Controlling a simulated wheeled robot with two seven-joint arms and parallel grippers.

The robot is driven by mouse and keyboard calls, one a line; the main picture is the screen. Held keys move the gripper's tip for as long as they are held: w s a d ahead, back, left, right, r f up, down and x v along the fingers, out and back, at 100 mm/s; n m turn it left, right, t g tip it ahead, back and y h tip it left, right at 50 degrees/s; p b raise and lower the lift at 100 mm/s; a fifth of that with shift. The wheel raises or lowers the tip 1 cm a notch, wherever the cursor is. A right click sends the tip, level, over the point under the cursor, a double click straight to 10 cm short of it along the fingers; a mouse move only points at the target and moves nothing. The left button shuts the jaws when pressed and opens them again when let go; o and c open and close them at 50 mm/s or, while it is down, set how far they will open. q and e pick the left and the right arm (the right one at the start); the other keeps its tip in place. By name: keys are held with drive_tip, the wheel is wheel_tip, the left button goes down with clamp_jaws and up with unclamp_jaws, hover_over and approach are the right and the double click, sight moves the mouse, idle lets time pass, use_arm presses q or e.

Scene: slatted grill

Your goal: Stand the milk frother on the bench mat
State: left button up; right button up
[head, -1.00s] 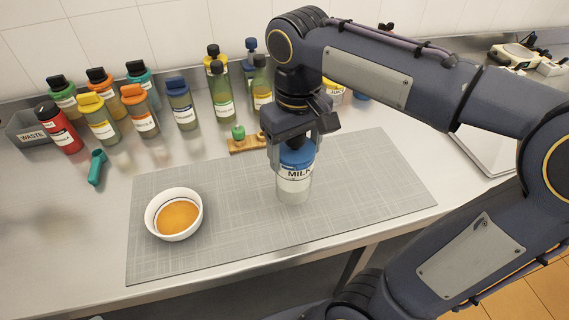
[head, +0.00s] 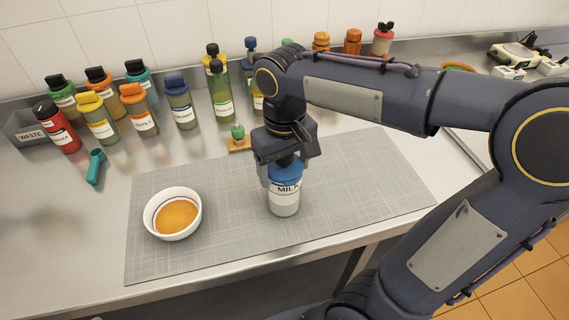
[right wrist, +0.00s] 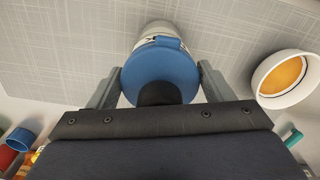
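The milk frother, a pale jar marked MILK (head: 286,204) with a blue lid, is upright at the middle of the grey bench mat (head: 350,185). Its base looks at or very near the mat; I cannot tell whether it bears on it. My right gripper (head: 282,178) points down over it, its fingers on either side of the blue lid. In the right wrist view the lid (right wrist: 160,72) fills the space between the fingertips (right wrist: 160,85), with no clear gap. My left gripper is out of view.
A white bowl of orange liquid (head: 173,232) sits on the mat's left part. A teal scoop (head: 95,167) lies left of the mat. Several labelled bottles (head: 140,110) and a grey WASTE bin (head: 25,131) line the back.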

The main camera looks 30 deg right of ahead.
drive_tip(key=o, duration=0.3)
drive_tip(key=shift+r, duration=0.15)
drive_tip(key=shift+r, duration=0.3)
wheel_tip(320, 180, up, 11)
drive_tip(key=shift+r+p, duration=0.1)
drive_tip(key=shift+p, duration=0.65)
drive_tip(key=shift+s+d, duration=0.15)
drive_tip(key=shift+s, duration=0.15)
drive_tip(key=s+a+f+m+t+y, duration=0.1)
drive_tip(key=s+f+t, duration=0.4)
drive_tip(key=s+f, duration=0.6)
wheel_tip(320, 180, down, 3)
drive_tip(key=m+y, duration=0.1)
drive_tip(key=y, duration=0.1)
drive_tip(key=shift+t+y, duration=0.3)
drive_tip(key=shift+y, duration=0.1)
